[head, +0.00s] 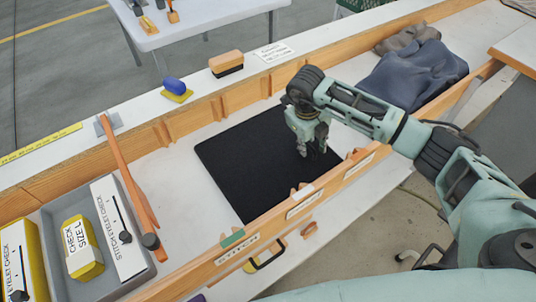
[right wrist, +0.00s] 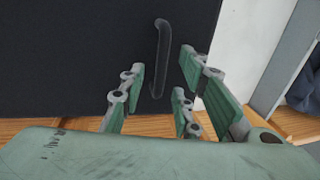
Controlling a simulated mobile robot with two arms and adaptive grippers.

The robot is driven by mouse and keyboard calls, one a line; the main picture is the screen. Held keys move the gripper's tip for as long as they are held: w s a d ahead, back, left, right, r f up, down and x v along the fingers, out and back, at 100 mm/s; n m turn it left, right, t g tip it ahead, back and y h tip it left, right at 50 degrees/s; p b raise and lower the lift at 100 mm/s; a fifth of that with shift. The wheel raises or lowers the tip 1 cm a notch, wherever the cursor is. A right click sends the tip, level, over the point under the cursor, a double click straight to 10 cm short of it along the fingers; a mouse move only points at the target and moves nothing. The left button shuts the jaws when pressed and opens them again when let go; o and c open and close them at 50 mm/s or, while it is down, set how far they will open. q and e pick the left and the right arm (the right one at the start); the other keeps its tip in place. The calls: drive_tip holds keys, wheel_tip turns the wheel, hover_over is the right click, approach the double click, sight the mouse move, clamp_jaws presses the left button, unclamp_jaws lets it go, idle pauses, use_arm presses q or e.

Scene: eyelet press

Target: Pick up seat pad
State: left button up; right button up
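A flat black square pad (head: 245,160), which I take as the seat pad, lies on the white bench between the wooden rails. In the right wrist view the black pad (right wrist: 75,55) fills much of the upper picture, with a dark curved strip like a handle (right wrist: 162,50) on it. My right gripper (head: 312,148) points down over the pad's right part. My left gripper is not in view.
A grey tray (head: 145,285) with yellow and white boxes stands at the lower left, an orange-handled tool (head: 128,178) beside it. A labelled wooden rail (head: 275,222) edges the front. Dark folded cloth (head: 412,75) lies at right. A block (head: 226,62) sits on the back ledge.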

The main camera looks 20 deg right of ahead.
drive_tip(key=shift+c, duration=0.3)
clamp_jaws()
drive_tip(key=shift+r, duration=0.1)
